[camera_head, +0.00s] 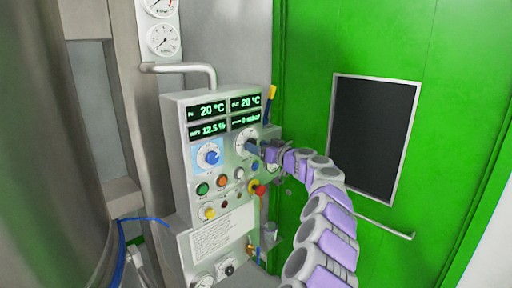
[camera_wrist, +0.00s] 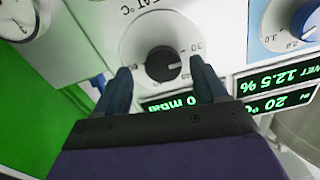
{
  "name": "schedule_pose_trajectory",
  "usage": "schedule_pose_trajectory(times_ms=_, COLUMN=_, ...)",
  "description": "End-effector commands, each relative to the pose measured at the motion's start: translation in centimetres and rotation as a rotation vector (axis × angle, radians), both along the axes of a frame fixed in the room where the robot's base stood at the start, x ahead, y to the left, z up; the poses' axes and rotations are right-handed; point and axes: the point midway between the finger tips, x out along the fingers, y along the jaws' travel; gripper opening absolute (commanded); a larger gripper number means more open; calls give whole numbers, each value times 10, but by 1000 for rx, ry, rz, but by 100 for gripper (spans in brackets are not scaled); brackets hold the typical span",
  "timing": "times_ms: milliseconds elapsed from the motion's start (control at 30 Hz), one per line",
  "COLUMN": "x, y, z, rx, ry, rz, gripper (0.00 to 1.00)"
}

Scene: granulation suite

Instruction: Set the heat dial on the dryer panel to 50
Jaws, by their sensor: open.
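The dryer panel (camera_head: 178,130) is a pale grey box with green displays on its upper front. The heat dial (camera_wrist: 162,62) is a black knob on a round white scale, seen upside down in the wrist view under a partly cut label ending in "°C". Its white mark points right, near a number that looks like 30. In the head view the dial's white scale (camera_head: 243,134) is partly behind my gripper. My gripper (camera_wrist: 160,68) is open, with one finger on each side of the knob; I cannot tell whether they touch it.
A blue knob (camera_head: 208,155) on a second scale sits left of the heat dial. Several coloured buttons and a red mushroom button (camera_head: 259,189) lie below. Displays read 20 °C, 12.5 % and 0 mbar. A green door (camera_head: 450,90) with a dark window stands right.

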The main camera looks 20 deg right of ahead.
Motion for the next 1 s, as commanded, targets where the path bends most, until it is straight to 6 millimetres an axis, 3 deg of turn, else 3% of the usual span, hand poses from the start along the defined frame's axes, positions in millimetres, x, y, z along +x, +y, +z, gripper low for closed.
schedule_pose_trajectory(times_ms=233, x=12, y=3, z=0, rx=-1, ry=-1, rz=0, gripper=72)
schedule_pose_trajectory(times_ms=633, x=15, y=4, z=0, rx=3, ry=-1, rz=2, gripper=71)
schedule_pose_trajectory(times_ms=1000, x=15, y=5, z=-1, rx=3, ry=-1, rz=1, gripper=35)
